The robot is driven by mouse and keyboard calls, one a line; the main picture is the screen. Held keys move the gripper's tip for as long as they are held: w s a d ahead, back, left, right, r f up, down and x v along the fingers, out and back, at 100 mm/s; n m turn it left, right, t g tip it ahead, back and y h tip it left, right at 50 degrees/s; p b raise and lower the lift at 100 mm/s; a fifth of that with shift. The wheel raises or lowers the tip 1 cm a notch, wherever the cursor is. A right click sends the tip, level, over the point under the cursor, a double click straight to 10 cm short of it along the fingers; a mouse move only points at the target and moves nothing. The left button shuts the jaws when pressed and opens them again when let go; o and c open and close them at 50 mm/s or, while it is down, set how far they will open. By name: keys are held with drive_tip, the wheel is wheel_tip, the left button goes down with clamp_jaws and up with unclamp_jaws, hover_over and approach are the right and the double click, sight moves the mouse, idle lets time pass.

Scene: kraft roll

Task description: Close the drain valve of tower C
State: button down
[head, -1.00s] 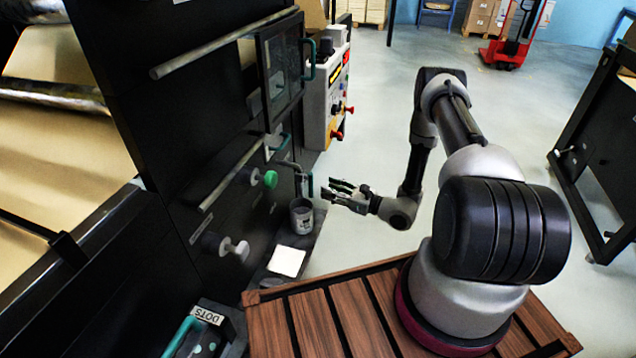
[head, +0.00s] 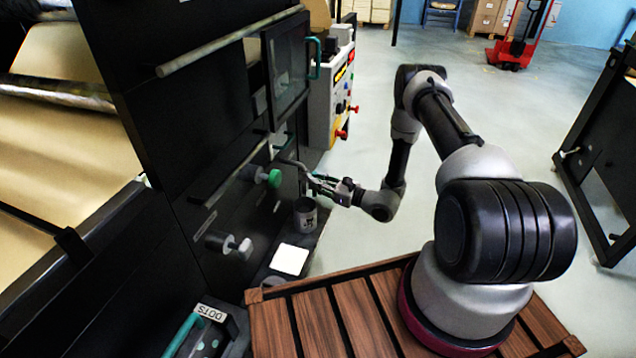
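A grey drain pipe (head: 289,162) comes out of the black machine side, above a grey cup (head: 305,218). The teal valve handle that showed at the end of this pipe earlier is now hidden behind my gripper. My gripper (head: 313,181) is at the pipe's end, just above the cup, with its fingers pointing at the machine. The fingers look closer together than earlier, but whether they are shut on the handle is too small to tell. No label for tower C is readable.
A green knob (head: 273,178) and a grey knob (head: 243,248) stick out of the machine left of the pipe. A white square (head: 289,260) lies on the ledge near the cup. A control box (head: 330,105) with red buttons stands beyond.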

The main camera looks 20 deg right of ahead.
drive_tip(key=shift+m, duration=0.3)
drive_tip(key=m+g, duration=0.1)
drive_tip(key=m, duration=0.2)
drive_tip(key=m+g, duration=0.1)
drive_tip(key=m, duration=0.3)
drive_tip(key=s+r+m, duration=0.1)
drive_tip(key=m, duration=0.3)
drive_tip(key=shift+a+g, duration=0.25)
drive_tip(key=shift+g, duration=0.15)
drive_tip(key=shift+r+m+g, duration=0.15)
drive_tip(key=shift+m+g, duration=0.15)
drive_tip(key=shift+m, duration=0.75)
drive_tip(key=shift+r+m+g, duration=0.15)
drive_tip(key=shift+m+g, duration=0.15)
drive_tip(key=shift+m, duration=0.75)
drive_tip(key=c, duration=1.4)
unclamp_jaws()
drive_tip(key=v, duration=1.2)
drive_tip(key=shift+f, duration=0.1)
